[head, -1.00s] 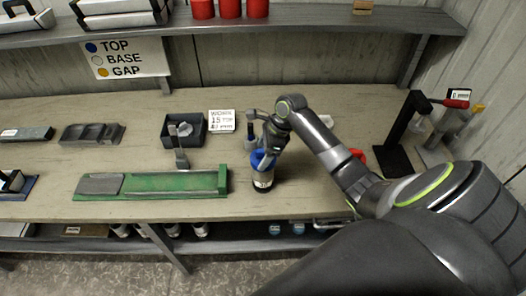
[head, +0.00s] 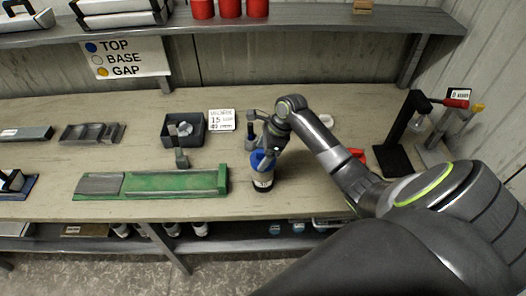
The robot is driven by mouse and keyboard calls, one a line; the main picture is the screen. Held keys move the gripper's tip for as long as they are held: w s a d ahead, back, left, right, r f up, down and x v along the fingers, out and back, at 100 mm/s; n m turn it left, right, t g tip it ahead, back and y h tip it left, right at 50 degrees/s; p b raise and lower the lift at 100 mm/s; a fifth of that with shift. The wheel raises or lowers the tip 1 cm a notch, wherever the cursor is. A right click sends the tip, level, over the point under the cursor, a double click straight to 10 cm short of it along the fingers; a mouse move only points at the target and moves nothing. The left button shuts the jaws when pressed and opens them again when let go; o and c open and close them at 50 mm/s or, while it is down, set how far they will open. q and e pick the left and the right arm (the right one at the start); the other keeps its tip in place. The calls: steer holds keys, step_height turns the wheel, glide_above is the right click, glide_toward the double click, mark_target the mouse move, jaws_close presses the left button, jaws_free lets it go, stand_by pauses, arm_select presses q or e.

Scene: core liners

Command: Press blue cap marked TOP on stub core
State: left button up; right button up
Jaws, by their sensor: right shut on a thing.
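A short upright core (head: 263,184) with a pale label band and dark base stands on the bench right of the green tray. A blue cap (head: 259,160) is at its top end. Whether it is fully seated, and any TOP mark, I cannot tell. My right gripper (head: 264,152) comes down from above and is shut on the blue cap, covering part of it. My left gripper is not in view.
A green tray (head: 200,184) lies left of the core. A dark box (head: 197,136) and a small white sign (head: 221,120) stand behind. A black stand with a red handle (head: 455,103) is at the right. A wall sign (head: 125,72) lists TOP blue, BASE white, GAP yellow.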

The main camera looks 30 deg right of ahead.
steer(key=shift+f, duration=1)
steer(key=o, duration=0.9)
steer(key=shift+o, duration=0.2)
steer(key=shift+r, duration=3.55)
